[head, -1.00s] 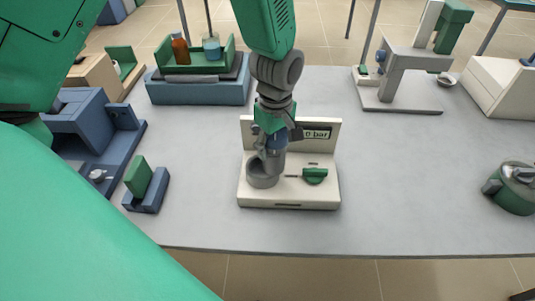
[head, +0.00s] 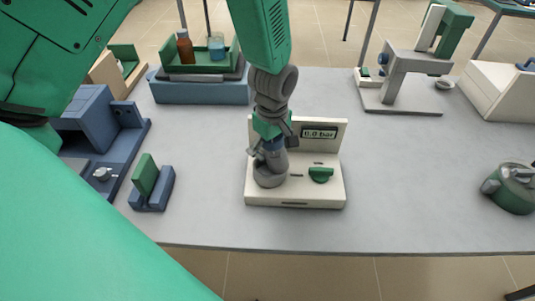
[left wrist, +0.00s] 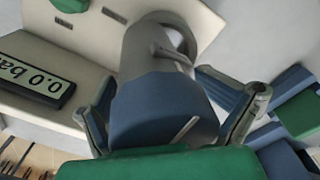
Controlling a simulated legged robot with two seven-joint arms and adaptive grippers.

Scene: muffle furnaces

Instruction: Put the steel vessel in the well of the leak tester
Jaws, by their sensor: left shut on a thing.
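The leak tester (head: 330,195) is a cream base and back panel with a "0.0 bar" display, a green knob and a grey round well (head: 269,179). My left gripper (head: 272,150) is shut on the steel vessel (head: 274,161), which is grey below and blue above. The vessel's lower end is at the well's mouth; how deep it sits is hidden. In the left wrist view the vessel (left wrist: 150,50) stands between the fingers (left wrist: 175,115), with the well's rim (left wrist: 183,38) beside its far end. My right gripper is out of view.
A blue stand with a green block (head: 150,190) is left of the tester, near a blue machine (head: 85,125). A green tray with bottles (head: 200,62) is behind. A grey press (head: 405,80) and a green pot (head: 512,190) are right. Table between is clear.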

